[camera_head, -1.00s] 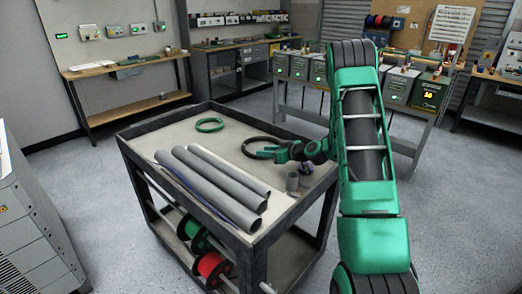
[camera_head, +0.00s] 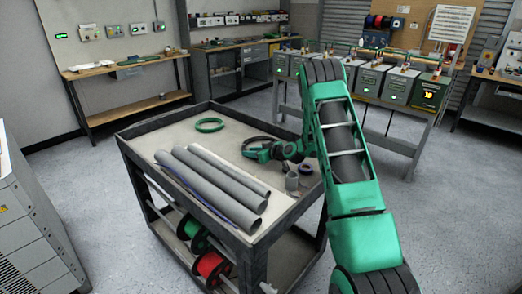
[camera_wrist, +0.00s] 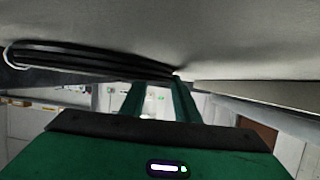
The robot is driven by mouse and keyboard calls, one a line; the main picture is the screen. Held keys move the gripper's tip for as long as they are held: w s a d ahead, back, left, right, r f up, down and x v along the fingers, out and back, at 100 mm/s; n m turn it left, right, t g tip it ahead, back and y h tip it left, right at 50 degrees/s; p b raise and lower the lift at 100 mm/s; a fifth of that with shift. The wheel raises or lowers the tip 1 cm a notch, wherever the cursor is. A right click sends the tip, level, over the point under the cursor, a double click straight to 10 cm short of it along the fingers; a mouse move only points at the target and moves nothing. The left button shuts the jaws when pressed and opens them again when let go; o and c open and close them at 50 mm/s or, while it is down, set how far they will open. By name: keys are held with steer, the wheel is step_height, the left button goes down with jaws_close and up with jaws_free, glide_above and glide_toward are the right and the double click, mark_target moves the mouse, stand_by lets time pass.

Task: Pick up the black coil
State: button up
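The black coil (camera_head: 262,138) lies on the cart top (camera_head: 160,139), towards its far right side. My gripper (camera_head: 250,154) is low over the coil and hides its near part in the head view. In the wrist view the coil (camera_wrist: 75,55) is a dark band at upper left, lying against the pale cart surface. My gripper's two green fingers (camera_wrist: 158,92) show apart there with a clear gap between them. The coil's right end comes close to the fingertips; I cannot tell whether they touch.
A green coil (camera_head: 209,125) lies at the far left of the cart top. Grey pipes (camera_head: 222,178) lie across its middle. Small grey cylinders (camera_head: 292,182) and a dark blue ring (camera_head: 305,169) are right of my gripper. Spools (camera_head: 211,265) sit on the lower shelf.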

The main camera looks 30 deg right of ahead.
steer(key=shift+c, duration=0.4)
jaws_close()
steer(key=shift+r, duration=0.1)
stand_by(0.9)
